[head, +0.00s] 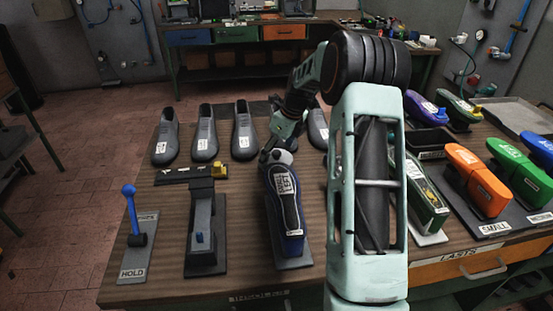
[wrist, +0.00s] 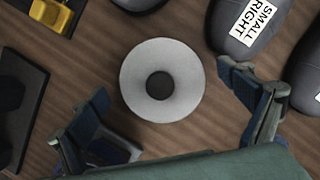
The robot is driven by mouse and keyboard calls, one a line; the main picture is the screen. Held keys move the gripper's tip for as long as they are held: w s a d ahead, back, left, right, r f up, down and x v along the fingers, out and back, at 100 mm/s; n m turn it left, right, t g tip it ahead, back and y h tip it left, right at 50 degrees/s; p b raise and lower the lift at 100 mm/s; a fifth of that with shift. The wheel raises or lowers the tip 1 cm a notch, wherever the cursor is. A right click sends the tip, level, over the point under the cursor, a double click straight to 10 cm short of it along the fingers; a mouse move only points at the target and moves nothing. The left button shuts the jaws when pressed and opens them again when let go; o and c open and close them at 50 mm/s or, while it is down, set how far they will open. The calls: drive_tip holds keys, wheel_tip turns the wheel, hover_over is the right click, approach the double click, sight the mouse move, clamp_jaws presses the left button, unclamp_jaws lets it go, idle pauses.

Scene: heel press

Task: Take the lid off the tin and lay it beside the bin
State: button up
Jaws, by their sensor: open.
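A round pale grey disc with a dark round centre (wrist: 162,80), which looks like a lid seen from above, lies between my fingers in the wrist view. Whether a tin is under it cannot be told. My gripper (wrist: 164,82) is open, with one finger left of the disc and one right, both apart from it. In the head view my gripper (head: 276,152) is low over the bench, just behind the blue shoe form, and partly hidden by my arm.
A blue shoe form (head: 286,200) stands in front of my gripper. Grey shoe forms (head: 205,135) line the back. Orange (head: 478,180) and green forms crowd the right.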

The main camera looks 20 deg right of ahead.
drive_tip(key=shift+c, duration=0.4)
drive_tip(key=c, duration=0.9)
drive_tip(key=shift+o, duration=0.2)
drive_tip(key=shift+r, duration=0.15)
